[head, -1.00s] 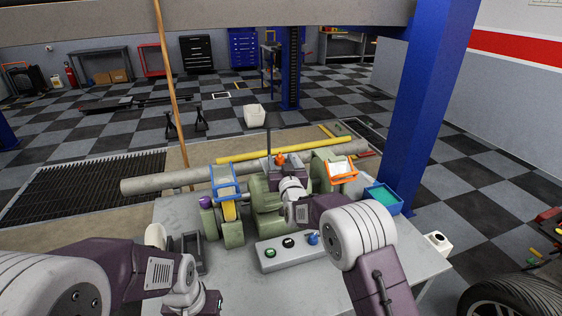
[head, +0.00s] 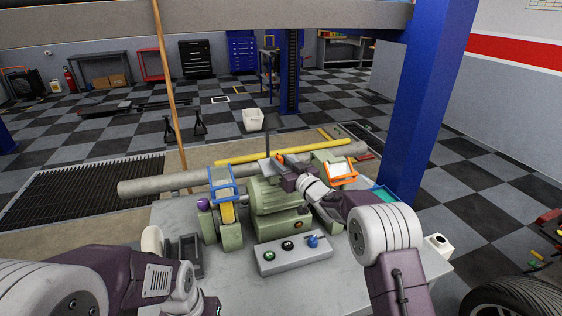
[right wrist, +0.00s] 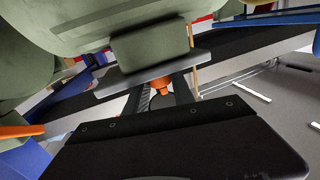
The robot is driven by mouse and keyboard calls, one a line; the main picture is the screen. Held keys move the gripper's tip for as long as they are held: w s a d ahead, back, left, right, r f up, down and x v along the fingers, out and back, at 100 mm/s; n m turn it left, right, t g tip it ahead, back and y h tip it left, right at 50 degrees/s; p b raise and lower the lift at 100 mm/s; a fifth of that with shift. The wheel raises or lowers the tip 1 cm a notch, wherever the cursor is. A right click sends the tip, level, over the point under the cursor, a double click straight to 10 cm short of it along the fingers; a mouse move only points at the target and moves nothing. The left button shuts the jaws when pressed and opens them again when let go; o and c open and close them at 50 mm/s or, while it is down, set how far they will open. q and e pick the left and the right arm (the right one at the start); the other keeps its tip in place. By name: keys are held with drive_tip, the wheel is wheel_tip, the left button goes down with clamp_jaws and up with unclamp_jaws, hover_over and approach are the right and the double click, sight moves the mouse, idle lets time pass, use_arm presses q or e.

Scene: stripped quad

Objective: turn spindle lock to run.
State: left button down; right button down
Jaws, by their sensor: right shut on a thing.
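A green bench grinder (head: 268,196) stands on the grey bench. The orange lever (head: 281,157), which I take for the spindle lock, shows only as a small piece at the top of its motor housing. My right gripper (head: 273,165) reaches over the housing from the right and is shut on this lever. In the right wrist view the orange lever (right wrist: 160,84) sits between the two dark fingers, below a green block. Its setting and any markings cannot be read. My left gripper (head: 211,305) is low at the bottom edge, away from the grinder; its fingers are barely visible.
A control box (head: 292,259) with green, black and blue controls sits in front of the grinder. A blue-framed guard (head: 222,171) is at left and an orange-framed guard (head: 342,165) at right. A dark tray (head: 188,262) lies left. Bare bench (head: 325,288) shows in front.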

drive_tip(key=shift+r, duration=0.1)
drive_tip(key=c, duration=1.1)
unclamp_jaws()
drive_tip(key=shift+s, duration=0.1)
drive_tip(key=shift+s+d, duration=0.25)
drive_tip(key=shift+s, duration=0.05)
use_arm(q)
wheel_tip(320, 180, down, 3)
drive_tip(key=b, duration=0.2)
drive_tip(key=shift+r+b, duration=0.2)
drive_tip(key=shift+b, duration=0.1)
use_arm(e)
drive_tip(key=v, duration=0.8)
drive_tip(key=shift+s, duration=0.15)
